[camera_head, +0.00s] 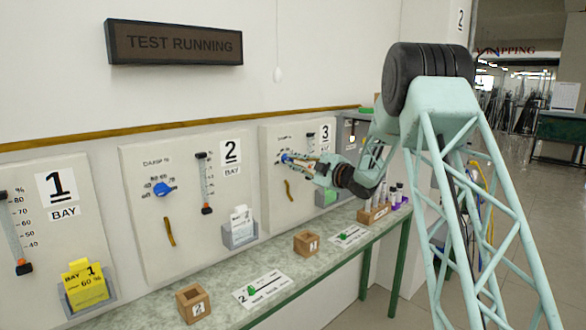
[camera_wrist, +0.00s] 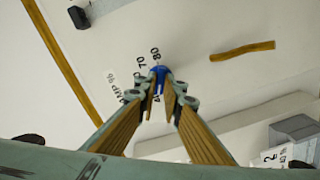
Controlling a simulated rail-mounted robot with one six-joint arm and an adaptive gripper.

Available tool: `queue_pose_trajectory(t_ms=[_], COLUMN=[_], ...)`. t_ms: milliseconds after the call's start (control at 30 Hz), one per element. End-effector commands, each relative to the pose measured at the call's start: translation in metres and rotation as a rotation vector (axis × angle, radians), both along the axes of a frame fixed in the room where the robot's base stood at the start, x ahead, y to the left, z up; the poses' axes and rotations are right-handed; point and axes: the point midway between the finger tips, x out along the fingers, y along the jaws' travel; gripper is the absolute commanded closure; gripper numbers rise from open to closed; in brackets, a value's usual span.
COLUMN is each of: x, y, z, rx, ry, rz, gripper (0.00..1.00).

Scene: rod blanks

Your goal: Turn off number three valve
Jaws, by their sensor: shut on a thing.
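The panel for bay 3 (camera_head: 270,145) is on the wall, with a 3 on its sign. My gripper (camera_head: 288,158) is at the dial on this panel's left side, and my arm hides part of the panel. In the wrist view my gripper (camera_wrist: 163,88) has its two fingers on either side of a blue knob (camera_wrist: 158,70), shut on it. The dial numbers 70 and 80 show beside the knob. The knob's pointer and exact setting are partly hidden by the fingers.
Panels for bay 1 (camera_head: 25,205) and bay 2 (camera_head: 140,165) stand to the left. Below runs a counter (camera_head: 225,270) with wooden blocks (camera_head: 193,303) and cards. A brown strip (camera_wrist: 242,50) is near the knob. A sign (camera_head: 175,43) reads TEST RUNNING.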

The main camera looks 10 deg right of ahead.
Motion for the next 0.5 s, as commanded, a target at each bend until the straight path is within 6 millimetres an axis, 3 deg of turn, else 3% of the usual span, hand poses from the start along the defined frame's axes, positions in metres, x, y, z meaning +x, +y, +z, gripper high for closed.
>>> queue_pose_trajectory(t_ms=[500], x=[-0.0002], y=[0.0], z=[-0.0042], rx=[-0.182], ry=[-0.116], rz=[-0.001], gripper=[1.0])
